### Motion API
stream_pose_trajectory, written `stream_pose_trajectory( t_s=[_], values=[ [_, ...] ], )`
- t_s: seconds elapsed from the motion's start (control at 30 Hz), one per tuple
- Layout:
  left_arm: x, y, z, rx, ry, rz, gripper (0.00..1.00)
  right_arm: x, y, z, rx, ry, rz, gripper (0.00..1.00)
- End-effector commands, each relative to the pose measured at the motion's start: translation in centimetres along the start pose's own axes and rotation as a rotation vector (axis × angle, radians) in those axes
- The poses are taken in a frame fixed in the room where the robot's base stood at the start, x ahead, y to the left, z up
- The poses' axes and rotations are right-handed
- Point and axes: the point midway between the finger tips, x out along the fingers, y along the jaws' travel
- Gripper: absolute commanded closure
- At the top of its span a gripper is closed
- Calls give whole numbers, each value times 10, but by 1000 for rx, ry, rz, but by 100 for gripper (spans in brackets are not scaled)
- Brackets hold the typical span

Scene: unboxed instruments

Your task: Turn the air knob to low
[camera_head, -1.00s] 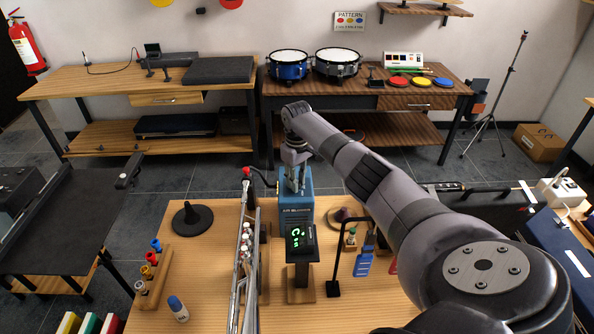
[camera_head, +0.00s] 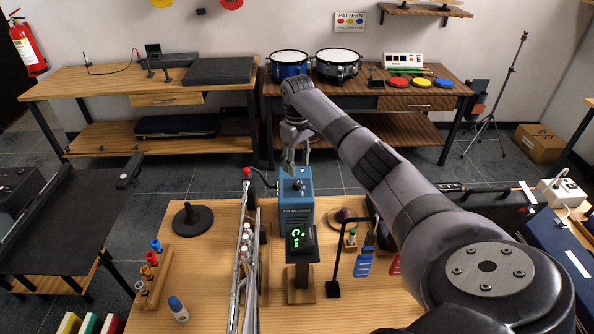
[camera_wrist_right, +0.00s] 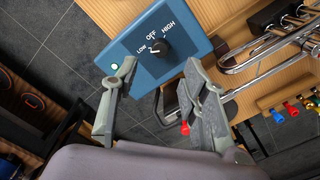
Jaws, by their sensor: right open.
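The blue air blower (camera_head: 298,201) stands upright on the wooden table in front of me. In the right wrist view its blue panel (camera_wrist_right: 178,68) carries a black knob (camera_wrist_right: 159,49) with the words LOW, OFF and HIGH around it. A pale mark on the knob shows on the side towards LOW, but its exact setting is hard to tell. My right gripper (camera_wrist_right: 160,68) is open and empty, its fingers spread below the knob and apart from it. In the head view my right gripper (camera_head: 294,150) is just behind the blower's top. My left gripper is not in view.
A black display with green writing (camera_head: 300,239) stands in front of the blower. A silver trumpet-like instrument (camera_head: 244,260) is close on its left. A black stand (camera_head: 334,287) and blue tag (camera_head: 363,264) are on its right.

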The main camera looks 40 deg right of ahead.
Motion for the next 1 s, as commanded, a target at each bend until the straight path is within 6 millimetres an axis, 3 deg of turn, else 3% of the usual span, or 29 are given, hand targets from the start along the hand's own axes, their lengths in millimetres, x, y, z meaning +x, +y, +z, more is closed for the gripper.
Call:
stream_pose_trajectory(
  t_s=[0.1, 0.3, 1.0],
  values=[
    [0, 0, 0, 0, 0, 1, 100, -24, 0, -1, 0, 3, 0, 59],
    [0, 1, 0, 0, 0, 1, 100, -45, 0, -1, -1, 2, -1, 59],
    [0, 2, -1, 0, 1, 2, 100, -48, 0, 0, 0, 0, -1, 59]
  ],
)
